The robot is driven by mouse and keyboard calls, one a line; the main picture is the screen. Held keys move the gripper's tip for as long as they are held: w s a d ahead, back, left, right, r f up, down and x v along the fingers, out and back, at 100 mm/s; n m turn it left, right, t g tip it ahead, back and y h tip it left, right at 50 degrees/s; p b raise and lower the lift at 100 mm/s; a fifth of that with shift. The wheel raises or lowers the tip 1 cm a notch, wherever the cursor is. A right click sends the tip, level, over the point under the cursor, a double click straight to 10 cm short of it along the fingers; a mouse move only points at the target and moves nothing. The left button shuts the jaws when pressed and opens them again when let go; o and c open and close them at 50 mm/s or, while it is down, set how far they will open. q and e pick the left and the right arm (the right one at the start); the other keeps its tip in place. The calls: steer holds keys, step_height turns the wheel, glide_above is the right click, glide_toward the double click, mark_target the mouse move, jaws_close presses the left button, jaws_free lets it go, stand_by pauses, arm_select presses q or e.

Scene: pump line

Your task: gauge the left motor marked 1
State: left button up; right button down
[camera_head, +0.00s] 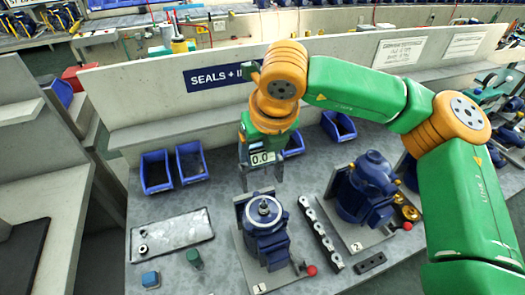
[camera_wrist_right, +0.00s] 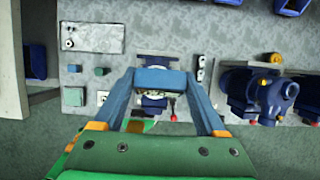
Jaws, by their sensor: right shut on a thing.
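The left motor (camera_head: 265,216), blue with a round silver top, stands upright on a plate marked 1 (camera_head: 260,288). In the wrist view it shows in part (camera_wrist_right: 153,101), behind the held tool. My right gripper (camera_head: 265,140) is shut on a gauge (camera_head: 262,158), a grey two-legged tool whose small display reads 0.0. The gauge is above and behind the left motor in the head view, legs pointing down, apparently apart from it. The fingertips are mostly hidden by the arm and gauge. My left gripper is in neither view.
A larger blue motor (camera_head: 366,188) marked 2 stands to the right, past a strip of metal parts (camera_head: 318,228). Blue bins (camera_head: 157,172) line the back. A grey tray (camera_head: 172,235) with small nuts lies left, near blue (camera_head: 150,279) and green (camera_head: 194,258) pieces.

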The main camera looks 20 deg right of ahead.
steer(key=f+b, duration=0.2)
steer(key=f, duration=0.1)
steer(key=s+f+b, duration=0.1)
steer(key=f+b, duration=0.1)
steer(key=b, duration=0.1)
steer(key=s+f+b, duration=0.1)
steer(key=f+b, duration=0.2)
steer(key=shift+s+f, duration=0.1)
steer(key=shift+f, duration=0.25)
steer(key=shift+s+f, duration=0.1)
steer(key=shift+s, duration=0.05)
arm_select(q)
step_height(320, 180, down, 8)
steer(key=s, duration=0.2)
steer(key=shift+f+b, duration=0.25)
steer(key=shift+b, duration=0.05)
arm_select(e)
steer(key=shift+r, duration=0.2)
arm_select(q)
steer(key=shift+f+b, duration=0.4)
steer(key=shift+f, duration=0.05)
arm_select(e)
steer(key=shift+f, duration=0.2)
stand_by(0.4)
jaws_free()
